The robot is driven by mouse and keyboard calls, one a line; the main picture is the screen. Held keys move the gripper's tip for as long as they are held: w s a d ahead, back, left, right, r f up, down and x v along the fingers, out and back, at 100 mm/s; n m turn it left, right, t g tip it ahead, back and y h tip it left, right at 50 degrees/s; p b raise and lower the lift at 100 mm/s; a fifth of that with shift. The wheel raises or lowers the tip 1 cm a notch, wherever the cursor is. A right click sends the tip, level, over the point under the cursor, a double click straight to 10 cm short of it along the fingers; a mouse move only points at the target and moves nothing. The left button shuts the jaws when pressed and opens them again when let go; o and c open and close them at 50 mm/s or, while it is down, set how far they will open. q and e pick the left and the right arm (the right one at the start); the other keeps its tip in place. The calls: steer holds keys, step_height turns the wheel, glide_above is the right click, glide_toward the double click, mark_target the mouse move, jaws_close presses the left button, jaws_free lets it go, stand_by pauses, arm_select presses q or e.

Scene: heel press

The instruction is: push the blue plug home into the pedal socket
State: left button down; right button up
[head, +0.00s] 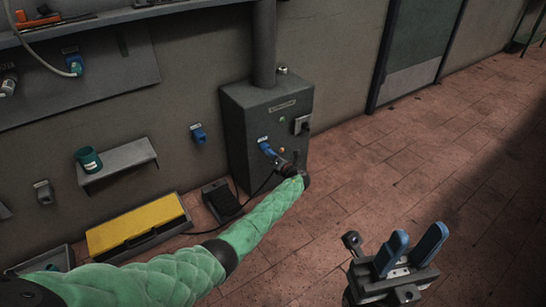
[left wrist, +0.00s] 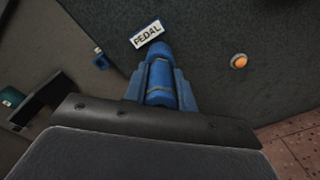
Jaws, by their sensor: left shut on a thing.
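The blue plug (left wrist: 160,82) lies between the blue fingers of my left gripper (left wrist: 160,90) in the left wrist view. My left gripper is shut on it, and its front end points at the dark cabinet face below a white PEDAL label (left wrist: 147,34). The socket is hidden behind the plug, so I cannot tell how deep the plug sits. In the head view my left gripper (head: 268,149) is at the front of the grey cabinet (head: 240,110). My right gripper (head: 418,243) is open and empty over the floor, far from the cabinet.
An orange button (left wrist: 238,61) is right of the plug. A black foot pedal (head: 220,199) and a dark cable lie on the floor by the cabinet. A yellow-topped box (head: 138,222) and a shelf with a teal cup (head: 88,160) are left. The floor at right is clear.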

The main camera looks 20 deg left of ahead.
arm_select(q)
steer(key=shift+w+a, duration=0.1)
steer(key=c, duration=1.1)
jaws_free()
steer(key=shift+o, duration=0.2)
